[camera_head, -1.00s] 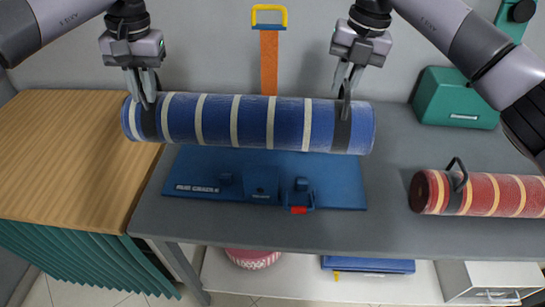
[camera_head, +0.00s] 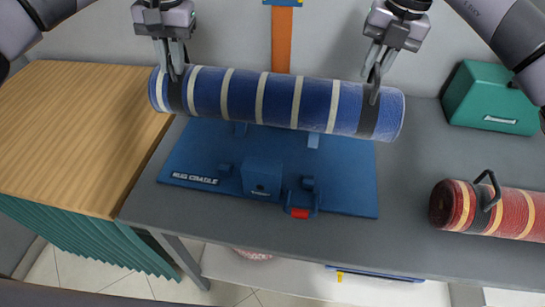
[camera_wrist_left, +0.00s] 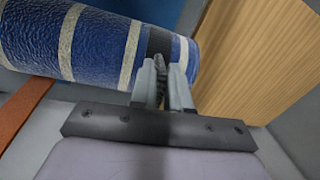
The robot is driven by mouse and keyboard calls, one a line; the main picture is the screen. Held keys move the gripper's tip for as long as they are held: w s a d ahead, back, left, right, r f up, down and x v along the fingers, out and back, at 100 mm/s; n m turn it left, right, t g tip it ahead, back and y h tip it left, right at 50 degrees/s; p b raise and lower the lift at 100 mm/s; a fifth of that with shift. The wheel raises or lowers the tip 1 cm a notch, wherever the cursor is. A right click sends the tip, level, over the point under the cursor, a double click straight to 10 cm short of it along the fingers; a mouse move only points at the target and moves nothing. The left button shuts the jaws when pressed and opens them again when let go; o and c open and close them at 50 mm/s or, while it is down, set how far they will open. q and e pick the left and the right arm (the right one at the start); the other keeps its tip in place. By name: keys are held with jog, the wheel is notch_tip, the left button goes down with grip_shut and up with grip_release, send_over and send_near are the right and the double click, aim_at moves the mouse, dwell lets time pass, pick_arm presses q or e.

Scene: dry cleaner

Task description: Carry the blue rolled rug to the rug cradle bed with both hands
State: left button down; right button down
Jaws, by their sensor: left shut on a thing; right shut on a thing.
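The blue rolled rug (camera_head: 278,99) with cream stripes hangs level-ish between my grippers, its right end a little lower in the head view. My left gripper (camera_head: 176,72) is shut at the dark band near its left end. My right gripper (camera_head: 376,82) is shut on the black handle at the dark band near its right end. The left wrist view shows the rug (camera_wrist_left: 95,45) with my left gripper (camera_wrist_left: 163,75) closed at its dark band. The blue rug cradle bed (camera_head: 225,200), labelled RUG CRADLE, lies on the grey table below the rug, which hides its back part.
A red striped rolled rug (camera_head: 500,208) with a black handle lies at the right. A green case (camera_head: 490,98) stands behind it. A wooden-topped counter (camera_head: 70,135) adjoins at the left. An orange strap (camera_head: 281,40) hangs on the wall behind.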

aim_at(186, 108)
pick_arm(q)
jog(key=shift+s+r, duration=0.1)
pick_arm(e)
jog(key=shift+s+a+r, duration=0.1)
jog(key=shift+a+r, duration=0.05)
jog(key=shift+r, duration=0.1)
